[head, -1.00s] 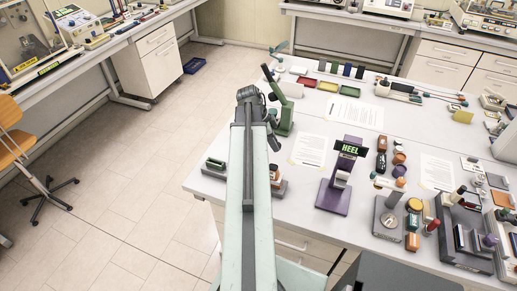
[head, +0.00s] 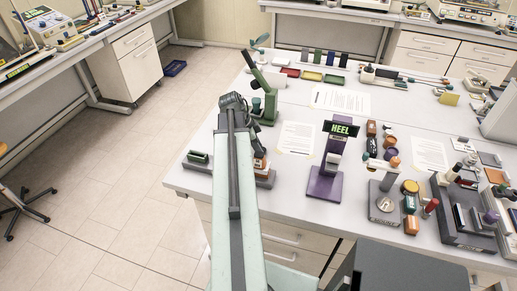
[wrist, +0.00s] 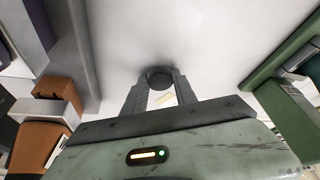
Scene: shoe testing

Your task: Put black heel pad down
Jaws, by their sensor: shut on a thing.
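My gripper (wrist: 158,90) shows in the wrist view with its two grey fingers shut on a dark round piece, the black heel pad (wrist: 160,77). The pad sits between the fingertips above a pale, blurred surface; I cannot tell whether it touches it. In the head view my own arm hides the gripper and the pad. A purple stand with a green "HEEL" sign (head: 341,129) stands on the white table (head: 285,195), right of my arm. A green lever stand (head: 264,95) stands just beyond my arm's end.
A low grey holder with a green block (head: 198,157) lies at the table's left edge, partly behind my arm. Paper sheets (head: 297,138) lie on the table. A grey stand (head: 384,205) and several small coloured pieces crowd the right.

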